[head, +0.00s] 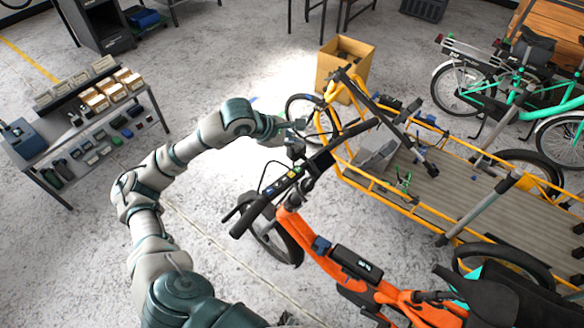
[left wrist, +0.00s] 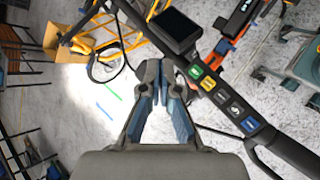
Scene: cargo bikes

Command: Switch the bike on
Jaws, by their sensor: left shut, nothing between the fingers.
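The orange bike (head: 350,270) stands in the lower middle of the head view. Its black handlebar (head: 248,216) carries a row of coloured buttons. In the left wrist view the button panel (left wrist: 221,97) shows green, yellow and blue buttons with dark ones between. A dark display (left wrist: 174,30) sits beside the panel. My left gripper (head: 296,145) is shut and empty near the handlebar, above the button end in the head view. In the left wrist view its fingertips (left wrist: 162,72) are left of the green button, apparently apart from it. My right gripper is not in view.
A yellow cargo bike (head: 430,208) with a flat bed stands close behind the orange bike. A cardboard box (head: 345,60) and green bikes (head: 480,90) are farther back. A shelf table (head: 85,125) with small boxes stands at left. Floor between is clear.

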